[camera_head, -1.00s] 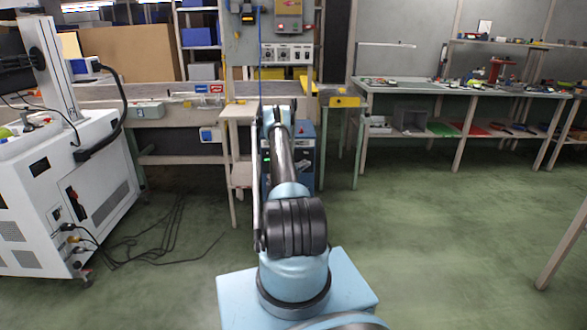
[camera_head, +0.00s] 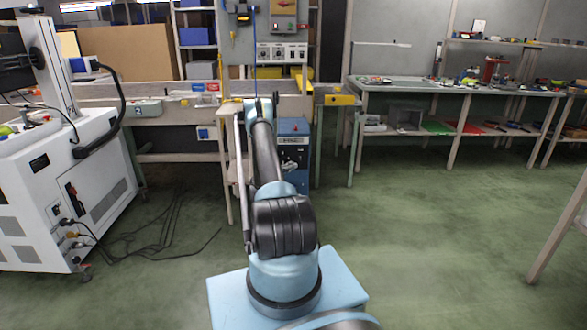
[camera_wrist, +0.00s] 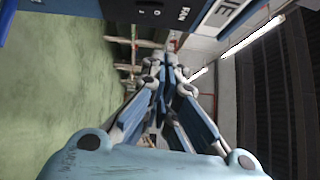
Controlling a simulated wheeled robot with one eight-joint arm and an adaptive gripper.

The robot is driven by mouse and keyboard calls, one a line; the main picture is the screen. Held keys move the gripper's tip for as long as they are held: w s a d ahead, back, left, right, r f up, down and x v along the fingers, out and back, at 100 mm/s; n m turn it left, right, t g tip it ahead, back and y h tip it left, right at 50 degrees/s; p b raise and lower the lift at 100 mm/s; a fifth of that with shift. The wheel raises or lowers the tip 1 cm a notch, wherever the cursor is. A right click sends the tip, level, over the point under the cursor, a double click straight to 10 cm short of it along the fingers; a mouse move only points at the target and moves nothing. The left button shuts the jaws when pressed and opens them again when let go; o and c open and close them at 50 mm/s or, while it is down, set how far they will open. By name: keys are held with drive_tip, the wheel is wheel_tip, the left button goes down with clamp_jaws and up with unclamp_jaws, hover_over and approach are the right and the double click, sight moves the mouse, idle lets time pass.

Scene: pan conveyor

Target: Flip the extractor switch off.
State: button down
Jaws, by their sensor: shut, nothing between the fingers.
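A blue cabinet (camera_head: 296,128) stands under the bench, just right of my arm in the head view, with a small red spot and a pale label on its front. A dark blue box face (camera_wrist: 120,12) with dark and pale labels and a small round black fitting shows at the top of the wrist view; it may be the same cabinet. I cannot make out for certain which part is the extractor switch. My gripper (camera_wrist: 166,52) is shut and empty, its fingertips below and apart from the box face in the wrist picture. The arm hides it in the head view.
A white machine (camera_head: 70,190) with floor cables stands left. A workbench (camera_head: 455,87) stands right. Green floor (camera_head: 420,240) is open at the right.

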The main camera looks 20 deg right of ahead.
drive_tip(key=shift+v, duration=1.4)
drive_tip(key=shift+w+a+r, duration=0.1)
drive_tip(key=shift+w+r, duration=0.05)
drive_tip(key=shift+r, duration=0.05)
